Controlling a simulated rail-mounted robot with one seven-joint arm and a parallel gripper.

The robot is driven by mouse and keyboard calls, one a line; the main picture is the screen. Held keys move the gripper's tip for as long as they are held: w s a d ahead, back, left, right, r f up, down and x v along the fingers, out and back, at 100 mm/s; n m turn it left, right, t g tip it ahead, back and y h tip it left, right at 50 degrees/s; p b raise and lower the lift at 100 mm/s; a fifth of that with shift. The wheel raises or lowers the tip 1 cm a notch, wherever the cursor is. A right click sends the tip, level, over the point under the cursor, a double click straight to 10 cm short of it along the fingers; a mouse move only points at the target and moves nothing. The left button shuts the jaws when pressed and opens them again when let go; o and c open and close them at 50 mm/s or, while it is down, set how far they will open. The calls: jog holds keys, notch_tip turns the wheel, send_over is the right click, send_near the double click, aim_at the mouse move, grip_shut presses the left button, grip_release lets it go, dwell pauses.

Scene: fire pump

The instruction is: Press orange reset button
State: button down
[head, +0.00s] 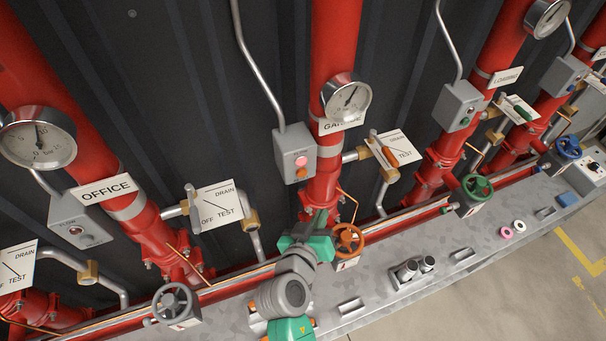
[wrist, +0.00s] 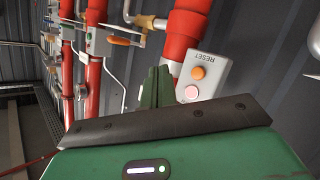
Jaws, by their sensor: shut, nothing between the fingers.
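The orange reset button (head: 302,172) sits low on a grey flow box (head: 287,143) on the garage pipe, below a lit pink lamp (head: 301,160). In the wrist view, the orange button (wrist: 198,73) and the pink lamp (wrist: 191,92) show on the box, with the word RESET upside down beside the button. My gripper (head: 320,216) is shut and empty, below the box and in front of the red pipe. In the wrist view, the closed green fingers (wrist: 157,88) point past the left side of the box, apart from the button.
An orange handwheel (head: 349,238) stands close to the right of my gripper. A drain/test valve with an orange lever (head: 383,149) and a round gauge (head: 347,98) are near the box. Red pipes flank it. A grey bench (head: 420,255) runs below.

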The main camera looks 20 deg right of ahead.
aim_at(302, 173)
jog(key=w+b, duration=0.4)
jog(key=w, duration=0.4)
jog(key=shift+w, duration=0.4)
jog(key=shift+a, duration=0.1)
jog(key=shift+w, duration=0.15)
dwell(1.7)
jog(key=shift+w+b, duration=0.3)
jog(key=shift+b, duration=0.15)
